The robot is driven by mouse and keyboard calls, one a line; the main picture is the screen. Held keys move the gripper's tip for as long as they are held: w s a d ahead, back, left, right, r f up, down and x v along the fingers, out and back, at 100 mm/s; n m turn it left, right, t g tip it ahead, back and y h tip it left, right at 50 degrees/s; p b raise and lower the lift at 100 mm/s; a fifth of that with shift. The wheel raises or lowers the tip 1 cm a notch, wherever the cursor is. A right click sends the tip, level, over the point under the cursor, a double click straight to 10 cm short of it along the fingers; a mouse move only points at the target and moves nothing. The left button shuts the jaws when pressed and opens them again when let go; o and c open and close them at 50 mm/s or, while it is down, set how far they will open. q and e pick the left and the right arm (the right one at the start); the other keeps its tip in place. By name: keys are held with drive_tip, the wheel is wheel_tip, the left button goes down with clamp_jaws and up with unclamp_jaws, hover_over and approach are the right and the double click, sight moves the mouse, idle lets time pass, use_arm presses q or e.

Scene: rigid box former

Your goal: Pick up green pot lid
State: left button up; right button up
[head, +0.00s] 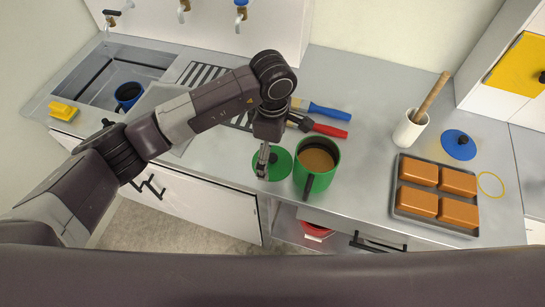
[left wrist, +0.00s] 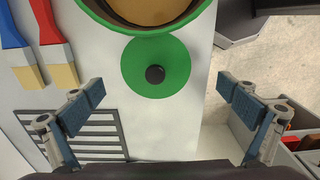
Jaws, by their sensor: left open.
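The green pot lid (head: 282,163) lies flat on the counter, just left of the green pot (head: 302,178) in the head view. In the left wrist view the whole lid (left wrist: 172,70) shows as a green disc with a dark round knob (left wrist: 155,74) at its middle. My left gripper (head: 262,172) points down above the lid's left part in the head view and hides some of it. In the left wrist view its two fingers (left wrist: 158,96) are wide apart with nothing between them. The green pot (left wrist: 190,12) holds a brown filling. My right gripper is not in view.
A blue-handled brush (head: 328,112) and a red-handled brush (head: 330,131) lie behind the lid. A tray (head: 398,207) of orange-brown blocks, a blue lid (head: 459,144) and a white mortar (head: 408,132) stand to the right. A sink (head: 85,75) is at left. The counter's front edge is close to the lid.

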sight(272, 157)
use_arm(q)
drive_tip(key=f, duration=0.1)
drive_tip(key=f+p, duration=0.1)
drive_tip(key=shift+w+f, duration=0.4)
drive_tip(key=shift+f, duration=0.45)
drive_tip(key=c, duration=2.3)
clamp_jaws()
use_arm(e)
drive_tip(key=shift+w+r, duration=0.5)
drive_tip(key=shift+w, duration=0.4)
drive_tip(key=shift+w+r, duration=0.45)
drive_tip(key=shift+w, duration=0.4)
